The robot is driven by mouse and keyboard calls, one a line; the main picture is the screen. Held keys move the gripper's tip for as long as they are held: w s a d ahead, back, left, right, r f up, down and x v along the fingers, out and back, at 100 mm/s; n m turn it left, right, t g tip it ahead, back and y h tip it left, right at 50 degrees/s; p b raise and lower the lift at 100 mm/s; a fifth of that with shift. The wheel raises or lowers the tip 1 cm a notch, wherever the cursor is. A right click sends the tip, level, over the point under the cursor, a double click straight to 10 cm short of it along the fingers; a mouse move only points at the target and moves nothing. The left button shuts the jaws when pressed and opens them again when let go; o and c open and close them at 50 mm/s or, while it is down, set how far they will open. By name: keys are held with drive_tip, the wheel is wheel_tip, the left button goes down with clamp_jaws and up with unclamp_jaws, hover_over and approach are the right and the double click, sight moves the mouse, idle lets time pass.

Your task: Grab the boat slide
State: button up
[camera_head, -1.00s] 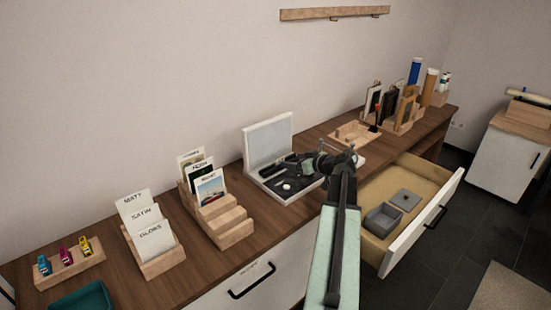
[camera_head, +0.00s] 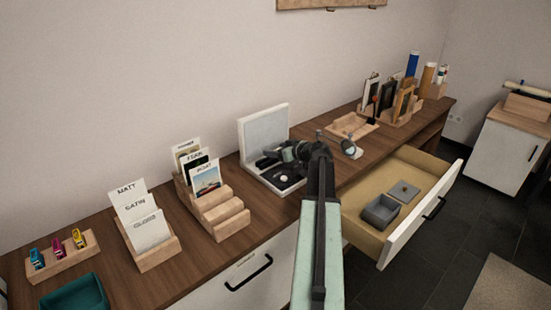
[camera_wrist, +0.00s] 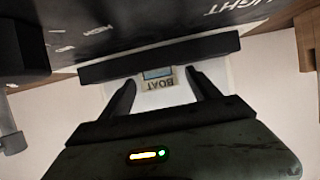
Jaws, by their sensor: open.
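The boat slide (camera_wrist: 158,83) shows in the wrist view as a small pale piece with a blue patch and the inverted word BOAT. It lies between the two fingers of my gripper (camera_wrist: 163,92), with gaps on both sides. A black bar crosses just above it in that view; how the slide is supported is unclear. My gripper is open and empty. In the head view, my gripper (camera_head: 276,152) is over the open case (camera_head: 262,128) with a pale raised lid and black inside. I cannot make out the slide there.
A stepped wooden card holder (camera_head: 222,216) stands left of the case. A round loupe-like thing (camera_head: 349,147) and a wooden tray (camera_head: 350,125) are to the right. The open drawer (camera_head: 428,205) below holds a grey box (camera_head: 381,211).

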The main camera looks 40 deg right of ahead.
drive_tip(key=c, duration=1.4)
drive_tip(key=shift+r, duration=0.2)
drive_tip(key=shift+r+p, duration=0.3)
drive_tip(key=shift+p, duration=0.15)
wheel_tip(320, 180, up, 3)
drive_tip(key=p, duration=0.3)
drive_tip(key=shift+r, duration=0.1)
drive_tip(key=s, duration=0.5)
drive_tip(key=s+a, duration=0.1)
drive_tip(key=s, duration=0.4)
drive_tip(key=s+r+p, duration=0.1)
drive_tip(key=s, duration=0.5)
drive_tip(key=shift+a, duration=0.4)
